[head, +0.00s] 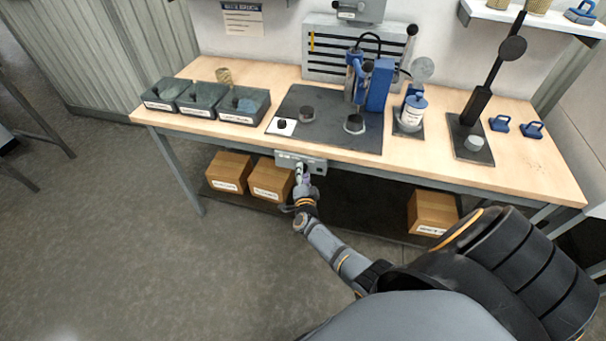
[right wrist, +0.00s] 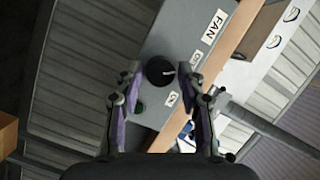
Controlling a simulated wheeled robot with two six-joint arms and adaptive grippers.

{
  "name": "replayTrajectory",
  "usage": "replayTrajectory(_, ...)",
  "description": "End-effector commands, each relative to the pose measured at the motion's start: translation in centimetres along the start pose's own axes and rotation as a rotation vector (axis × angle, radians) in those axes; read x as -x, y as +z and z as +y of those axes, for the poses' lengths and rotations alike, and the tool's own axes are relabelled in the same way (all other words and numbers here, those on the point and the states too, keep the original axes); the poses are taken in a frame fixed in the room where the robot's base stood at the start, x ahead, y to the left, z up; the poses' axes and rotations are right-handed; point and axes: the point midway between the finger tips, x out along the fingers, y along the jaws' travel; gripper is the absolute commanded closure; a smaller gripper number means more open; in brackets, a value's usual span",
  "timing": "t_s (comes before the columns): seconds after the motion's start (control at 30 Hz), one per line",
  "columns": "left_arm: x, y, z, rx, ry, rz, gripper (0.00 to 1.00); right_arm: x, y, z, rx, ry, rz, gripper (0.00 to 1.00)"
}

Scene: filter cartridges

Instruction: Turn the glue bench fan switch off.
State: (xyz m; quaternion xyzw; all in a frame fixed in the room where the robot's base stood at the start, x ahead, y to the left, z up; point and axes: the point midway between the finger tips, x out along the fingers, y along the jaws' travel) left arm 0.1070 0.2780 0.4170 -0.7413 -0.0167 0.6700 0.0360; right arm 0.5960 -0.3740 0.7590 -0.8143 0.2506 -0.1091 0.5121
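The grey fan switch box (head: 316,165) hangs under the front edge of the workbench. In the right wrist view the box (right wrist: 190,40) carries a "FAN" label (right wrist: 215,26) and a round black knob (right wrist: 160,71) with a white pointer mark facing right. Two small labels sit beside the knob, too small to read surely. A green button or lamp (right wrist: 139,107) is near one finger. My right gripper (head: 303,181) is in front of the box. In the wrist view its fingers (right wrist: 163,76) are open, one each side of the knob, with gaps visible. My left gripper is not in view.
Cardboard boxes (head: 229,171) stand below. The floor in front is clear at left.

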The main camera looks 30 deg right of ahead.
Motion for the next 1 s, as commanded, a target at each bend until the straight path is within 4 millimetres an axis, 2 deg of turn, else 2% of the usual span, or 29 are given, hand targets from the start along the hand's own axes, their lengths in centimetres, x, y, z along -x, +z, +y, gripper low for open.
replayTrajectory(0.07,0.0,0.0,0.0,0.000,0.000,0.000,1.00,0.0,0.0,0.0,-0.001,0.000,0.000,0.47)
replayTrajectory(0.33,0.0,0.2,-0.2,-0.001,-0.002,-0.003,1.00,0.1,0.0,0.0,-0.002,0.000,-0.001,0.47)
replayTrajectory(0.43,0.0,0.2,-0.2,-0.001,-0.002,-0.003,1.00,0.8,0.1,0.1,-0.001,0.002,-0.002,0.47)
replayTrajectory(0.57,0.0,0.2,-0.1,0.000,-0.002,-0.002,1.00,3.3,0.1,0.2,-0.004,0.002,-0.002,0.47)
replayTrajectory(0.8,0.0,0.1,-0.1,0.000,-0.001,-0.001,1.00,9.1,0.0,0.1,-0.003,0.003,-0.002,0.47)
replayTrajectory(1.0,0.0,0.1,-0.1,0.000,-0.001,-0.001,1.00,11.7,0.0,0.1,-0.002,0.001,0.000,0.47)
